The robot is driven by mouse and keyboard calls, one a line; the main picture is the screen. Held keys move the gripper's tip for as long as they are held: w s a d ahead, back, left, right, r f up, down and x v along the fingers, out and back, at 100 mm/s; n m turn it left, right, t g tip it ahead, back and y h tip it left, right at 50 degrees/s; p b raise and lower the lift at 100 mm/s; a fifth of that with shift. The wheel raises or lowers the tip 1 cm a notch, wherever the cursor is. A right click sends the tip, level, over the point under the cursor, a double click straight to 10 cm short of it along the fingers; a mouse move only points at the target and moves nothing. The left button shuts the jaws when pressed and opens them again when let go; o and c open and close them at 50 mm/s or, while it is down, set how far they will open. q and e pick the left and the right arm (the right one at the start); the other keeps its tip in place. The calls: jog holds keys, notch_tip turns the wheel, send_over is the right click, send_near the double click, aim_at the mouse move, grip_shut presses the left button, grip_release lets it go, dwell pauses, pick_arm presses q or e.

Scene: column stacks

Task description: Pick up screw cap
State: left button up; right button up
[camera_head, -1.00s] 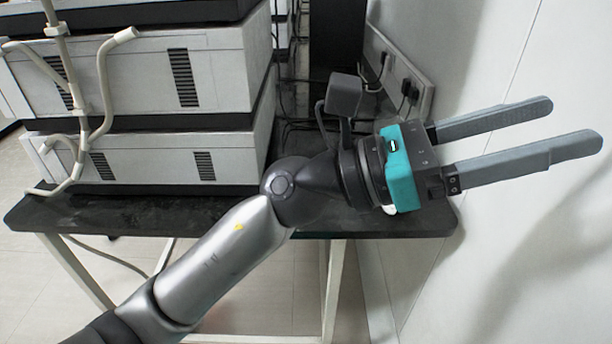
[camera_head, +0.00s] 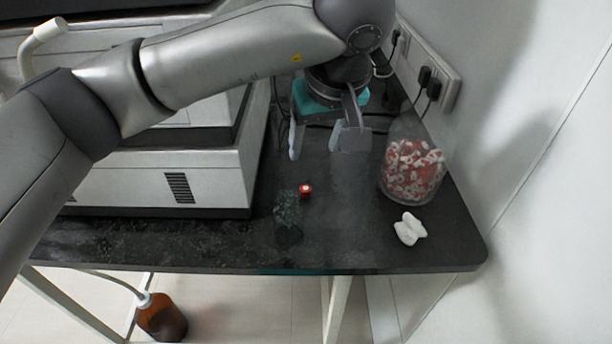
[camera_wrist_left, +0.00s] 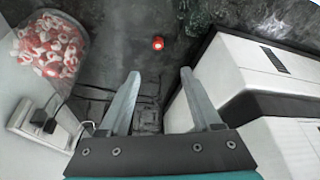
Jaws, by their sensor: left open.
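A small red screw cap (camera_head: 305,190) with a pale top lies on the black bench. It also shows in the left wrist view (camera_wrist_left: 158,43), beyond the fingertips and roughly between their lines. My left gripper (camera_head: 315,150) is open and empty, pointing down over the bench behind the cap. In the left wrist view its two grey fingers (camera_wrist_left: 160,75) stand wide apart with nothing between them. The cap is apart from both fingers. My right gripper is in neither view.
A clear jar of red and white pieces (camera_head: 412,172) stands at the right, with a white object (camera_head: 410,229) in front. A dim, see-through vessel (camera_head: 288,218) stands near the cap. White instruments (camera_head: 150,185) fill the left. Wall sockets and cables (camera_head: 432,82) are behind.

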pick_arm(q)
jog(key=b, duration=0.3)
send_near(306, 190)
jog(key=shift+a+x, duration=0.25)
jog(key=shift+x, duration=0.75)
jog(key=shift+b+x, duration=0.45)
jog(key=shift+x, duration=0.6)
jog(key=x, duration=0.1)
jog(key=b+x, duration=0.1)
jog(key=shift+w+d+f, duration=0.15)
jog(key=shift+d+f, duration=0.1)
jog(key=shift+f, duration=0.05)
jog(key=shift+b+x, duration=0.45)
jog(key=shift+x, duration=0.3)
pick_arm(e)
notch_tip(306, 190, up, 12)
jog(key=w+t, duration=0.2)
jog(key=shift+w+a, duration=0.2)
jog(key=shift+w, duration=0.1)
pick_arm(q)
grip_shut()
